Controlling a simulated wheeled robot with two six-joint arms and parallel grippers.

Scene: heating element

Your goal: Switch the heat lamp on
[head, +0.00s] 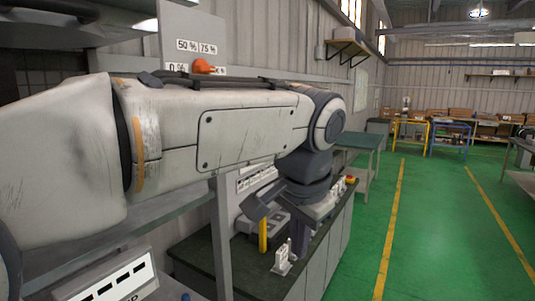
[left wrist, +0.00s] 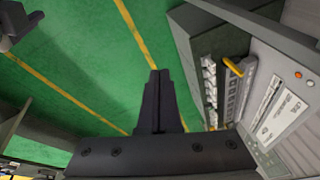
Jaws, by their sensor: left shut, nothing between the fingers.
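An orange knob (head: 204,66) sits on a grey upright panel (head: 190,28) at the upper left of the head view. Labels reading 0 %, 50 % and 75 % surround it, and my left arm covers the panel's lower part. I cannot tell which part is the heat lamp. My left gripper (head: 300,246) hangs below the wrist beside the workbench, to the right of and lower than the knob. In the left wrist view its fingers (left wrist: 158,74) are shut together and empty, with green floor behind them.
A workbench (head: 328,256) with a yellow handle (head: 263,235) and white switch-like fittings (head: 282,260) stands below my left arm. A grey post (head: 225,240) rises at its near end. Green floor (head: 440,225) with yellow lines is clear at right.

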